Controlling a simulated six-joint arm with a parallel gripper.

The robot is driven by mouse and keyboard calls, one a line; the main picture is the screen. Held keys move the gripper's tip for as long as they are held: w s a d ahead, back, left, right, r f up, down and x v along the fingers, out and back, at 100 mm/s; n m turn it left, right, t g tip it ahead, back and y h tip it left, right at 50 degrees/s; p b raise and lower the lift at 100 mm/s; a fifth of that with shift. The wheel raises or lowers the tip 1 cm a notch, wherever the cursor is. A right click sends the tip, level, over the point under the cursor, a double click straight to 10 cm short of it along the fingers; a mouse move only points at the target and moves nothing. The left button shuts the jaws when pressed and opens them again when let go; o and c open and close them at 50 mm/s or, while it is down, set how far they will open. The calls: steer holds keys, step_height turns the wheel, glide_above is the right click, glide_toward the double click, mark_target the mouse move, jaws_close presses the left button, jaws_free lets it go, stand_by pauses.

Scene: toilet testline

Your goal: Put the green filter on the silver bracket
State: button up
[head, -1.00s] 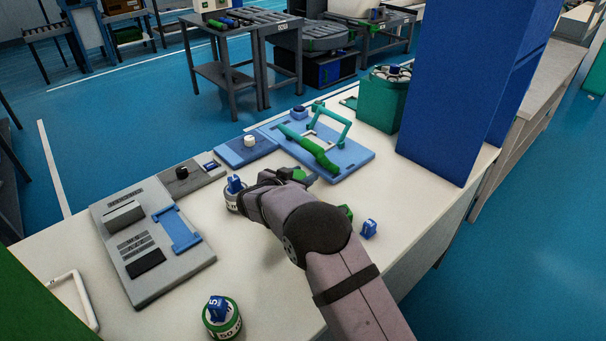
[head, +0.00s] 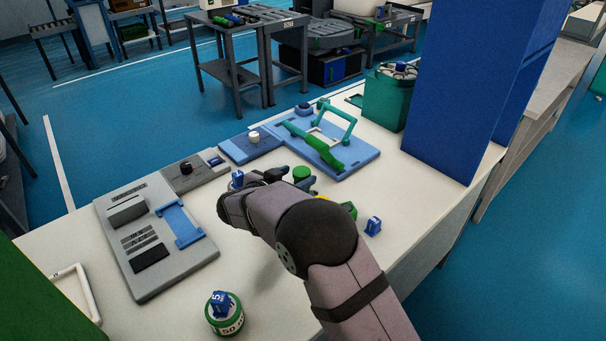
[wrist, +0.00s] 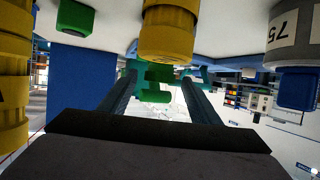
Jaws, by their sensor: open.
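A short green cylinder (head: 301,173), which looks like the green filter, stands on the white table beyond my wrist. My gripper (head: 296,182) is open, with its fingers low around or just short of it; contact is unclear. In the wrist view, which looks upside down, a green piece (wrist: 156,80) shows between the two spread fingers. A blue plate (head: 352,157) behind carries a teal frame (head: 347,117) and a green handle (head: 318,147). A pale part on this plate may be the silver bracket, but I cannot tell.
A grey panel (head: 143,225) with a blue bracket-like piece (head: 180,224) lies left. A green-and-white round weight (head: 225,316) stands in front. A small blue block (head: 373,226) is right of my arm. A tall blue box (head: 465,85) and teal bin (head: 385,105) stand right.

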steer(key=shift+v, duration=2.35)
